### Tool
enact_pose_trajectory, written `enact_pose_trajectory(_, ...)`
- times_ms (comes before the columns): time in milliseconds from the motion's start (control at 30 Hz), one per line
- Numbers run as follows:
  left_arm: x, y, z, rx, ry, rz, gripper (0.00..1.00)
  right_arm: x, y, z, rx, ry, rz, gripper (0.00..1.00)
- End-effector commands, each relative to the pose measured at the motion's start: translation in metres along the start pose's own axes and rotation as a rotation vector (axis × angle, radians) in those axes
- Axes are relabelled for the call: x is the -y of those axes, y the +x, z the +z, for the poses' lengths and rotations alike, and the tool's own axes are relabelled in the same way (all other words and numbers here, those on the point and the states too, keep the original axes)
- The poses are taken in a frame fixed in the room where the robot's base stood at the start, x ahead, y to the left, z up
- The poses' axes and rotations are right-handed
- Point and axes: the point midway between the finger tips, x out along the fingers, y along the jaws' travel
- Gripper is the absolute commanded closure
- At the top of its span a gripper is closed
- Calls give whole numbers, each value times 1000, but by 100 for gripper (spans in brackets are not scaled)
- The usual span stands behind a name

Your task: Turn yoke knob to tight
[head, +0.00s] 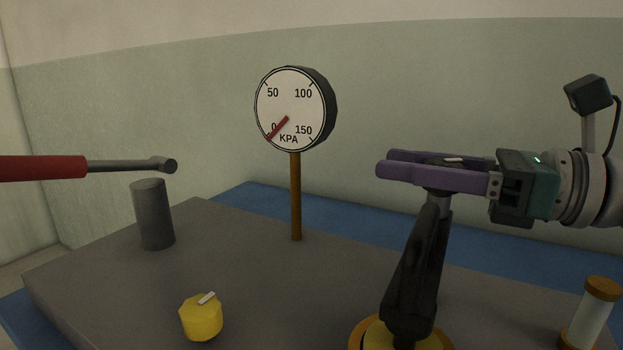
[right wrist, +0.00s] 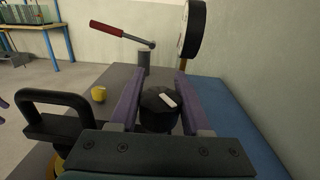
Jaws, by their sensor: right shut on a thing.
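The yoke (head: 415,265) is a black frame that rises from a round brass-and-yellow base. A dark round knob with a white pointer mark sits at its top; it shows best in the right wrist view as the yoke knob (right wrist: 153,118). My right gripper (head: 384,163) comes in from the right with purple fingers and is shut on the knob, one finger on each side. In the right wrist view the fingers flank the knob, and the white mark slants across its top. Tight or loose labels cannot be seen.
A gauge (head: 290,105) marked KPA stands on a brown post, its red needle near 0. A yellow knob (head: 201,318) sits front left on the grey block. A red-handled lever (head: 45,168) extends above a grey cylinder (head: 153,215). A brass-capped glass tube (head: 592,315) stands right.

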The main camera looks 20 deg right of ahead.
Motion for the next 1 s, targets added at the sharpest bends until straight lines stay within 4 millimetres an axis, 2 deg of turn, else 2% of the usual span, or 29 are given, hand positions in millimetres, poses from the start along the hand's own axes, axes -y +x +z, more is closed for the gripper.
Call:
enact_pose_trajectory(33,0,8,2,0,0,0,23,0,0,-3,1,-5,45,100)
enact_pose_trajectory(367,-3,34,10,-1,-6,5,23,-9,-1,-2,4,-4,356,100)
enact_pose_trajectory(600,-5,60,18,-2,-11,8,23,-16,-4,-4,5,-3,574,100)
enact_pose_trajectory(1000,-6,95,29,-3,-10,8,23,-23,-9,-3,2,0,812,100)
